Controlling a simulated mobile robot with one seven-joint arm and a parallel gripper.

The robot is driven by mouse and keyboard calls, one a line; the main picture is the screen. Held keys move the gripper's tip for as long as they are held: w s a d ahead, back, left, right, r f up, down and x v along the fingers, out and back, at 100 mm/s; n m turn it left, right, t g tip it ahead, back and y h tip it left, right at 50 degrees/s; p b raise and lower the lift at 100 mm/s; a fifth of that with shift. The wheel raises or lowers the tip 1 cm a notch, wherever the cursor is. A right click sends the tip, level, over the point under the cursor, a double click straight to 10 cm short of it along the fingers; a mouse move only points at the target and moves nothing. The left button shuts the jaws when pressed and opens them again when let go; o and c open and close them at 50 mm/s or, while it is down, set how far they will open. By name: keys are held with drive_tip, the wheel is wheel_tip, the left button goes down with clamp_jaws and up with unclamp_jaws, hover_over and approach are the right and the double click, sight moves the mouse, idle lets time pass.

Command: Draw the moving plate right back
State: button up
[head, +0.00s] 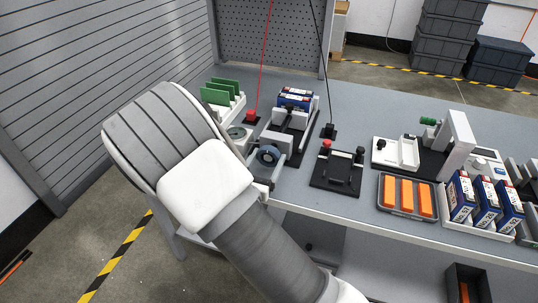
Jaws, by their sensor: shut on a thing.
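A small vice-like fixture (289,133) stands near the table's front edge, left of the middle, with a dark base and pale grey plates. A blue and white battery pack (295,98) sits at its far end. The moving plate (296,117) appears to be the pale upright piece near the pack; its exact gap cannot be told. A dark round handwheel (268,155) is at the fixture's near end. My gripper (262,184) shows only as a small part beside the wheel, shut on what seems to be the handwheel.
Green boards in a white rack (222,98) and a red button (250,116) stand left of the fixture. A black stand (337,172) is close on its right. An orange-filled tray (407,195) and battery packs (485,200) are farther right. A pegboard (268,40) rises behind.

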drive_tip(key=p+v, duration=0.1)
drive_tip(key=v, duration=0.9)
drive_tip(key=shift+s, duration=0.4)
idle(0.5)
drive_tip(key=shift+a, duration=0.15)
drive_tip(key=o, duration=1.1)
drive_tip(key=shift+s, duration=0.15)
drive_tip(key=v, duration=0.6)
drive_tip(key=shift+s+a, duration=0.15)
drive_tip(key=shift+s, duration=0.2)
drive_tip(key=shift+s, duration=0.1)
